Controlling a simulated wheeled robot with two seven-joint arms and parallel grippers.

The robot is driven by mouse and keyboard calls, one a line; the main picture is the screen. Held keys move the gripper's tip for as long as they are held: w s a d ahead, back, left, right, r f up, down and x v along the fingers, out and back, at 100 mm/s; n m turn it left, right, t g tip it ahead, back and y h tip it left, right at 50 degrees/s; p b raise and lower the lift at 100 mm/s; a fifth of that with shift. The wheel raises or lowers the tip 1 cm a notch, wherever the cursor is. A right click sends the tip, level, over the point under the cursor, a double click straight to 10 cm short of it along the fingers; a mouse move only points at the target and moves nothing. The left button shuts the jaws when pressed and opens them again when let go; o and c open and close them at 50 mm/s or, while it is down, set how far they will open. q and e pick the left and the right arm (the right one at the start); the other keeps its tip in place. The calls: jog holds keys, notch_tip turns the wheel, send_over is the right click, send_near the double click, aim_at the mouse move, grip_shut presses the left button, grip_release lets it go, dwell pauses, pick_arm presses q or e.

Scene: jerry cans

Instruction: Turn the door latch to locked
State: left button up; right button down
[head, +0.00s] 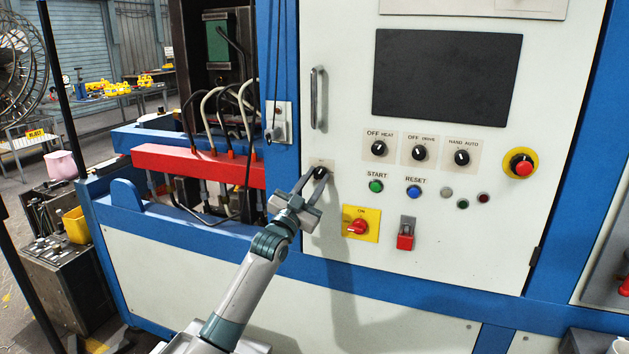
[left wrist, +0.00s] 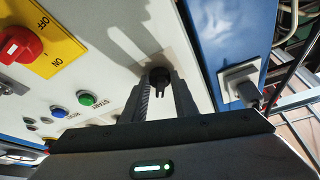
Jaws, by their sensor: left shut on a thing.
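The door latch (head: 320,172) is a small black knob on a pale plate at the left edge of the white cabinet door (head: 345,120), below the door's vertical handle (head: 318,98). My left gripper (head: 314,181) reaches up to the latch from below and is shut on its knob. In the left wrist view the black latch (left wrist: 160,78) sits between the two fingertips. The fingers hide part of the latch plate, and its markings are too small to read. My right gripper is not in view.
A yellow-plated red rotary switch (head: 358,226) and a red-tipped toggle (head: 405,236) are right of my gripper. Knobs, a green START button (head: 376,186), a blue RESET button (head: 413,192) and an emergency stop (head: 521,164) are farther right. Cables and a red bar (head: 190,164) are left.

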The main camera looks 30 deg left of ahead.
pick_arm(q)
jog(key=n+y, duration=0.1)
jog(key=n, duration=0.2)
jog(key=shift+d+y, duration=0.15)
jog(key=shift+y, duration=0.15)
jog(key=n+y+p, duration=0.1)
jog(key=n, duration=0.1)
jog(key=n+y, duration=0.1)
jog(key=n, duration=0.1)
jog(key=shift+w+d+g+y+p, duration=0.1)
jog(key=shift+d+g+y+p, duration=0.05)
jog(key=shift+g+y+p, duration=0.2)
jog(key=shift+n, duration=0.9)
jog(key=shift+n+y+p, duration=0.3)
jog(key=shift+n+y, duration=0.05)
jog(key=shift+n, duration=0.05)
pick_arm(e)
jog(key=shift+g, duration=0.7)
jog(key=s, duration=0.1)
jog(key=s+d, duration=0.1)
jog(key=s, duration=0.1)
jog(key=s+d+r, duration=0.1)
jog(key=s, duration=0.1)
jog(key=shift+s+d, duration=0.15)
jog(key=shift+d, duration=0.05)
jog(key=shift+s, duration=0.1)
